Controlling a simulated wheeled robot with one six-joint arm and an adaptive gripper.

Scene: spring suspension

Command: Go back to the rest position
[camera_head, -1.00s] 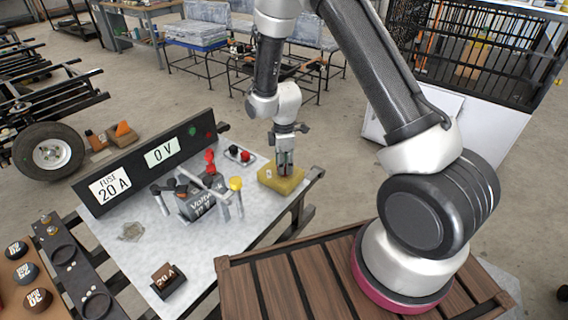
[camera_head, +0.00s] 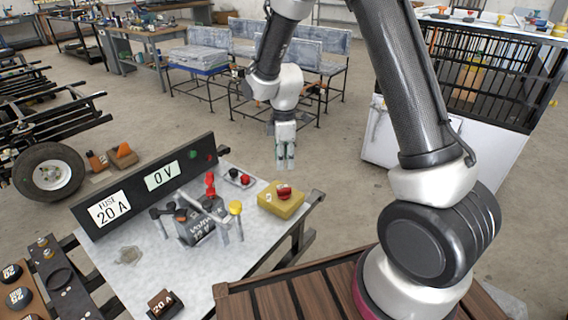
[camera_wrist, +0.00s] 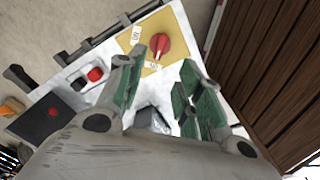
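My gripper (camera_head: 285,158) hangs in the air above and beyond the far right part of the metal bench (camera_head: 130,225), fingers pointing down. In the wrist view its two green-padded fingers (camera_wrist: 158,95) are apart with nothing between them. The yellow switch box (camera_head: 280,205) with a red knob (camera_head: 284,191) sits on the bench's right end, apart from the gripper. The same box (camera_wrist: 130,49) and knob (camera_wrist: 159,45) show ahead of the fingers in the wrist view.
A black panel (camera_head: 150,180) reading "0 V" and "FUSE 20 A" stands along the bench's back. The Volty battery (camera_head: 197,226), a yellow-topped post (camera_head: 235,208), red and black terminals (camera_head: 240,178) and a 20 A fuse block (camera_head: 163,304) are on the bench. Wooden slats (camera_head: 300,295) lie in front.

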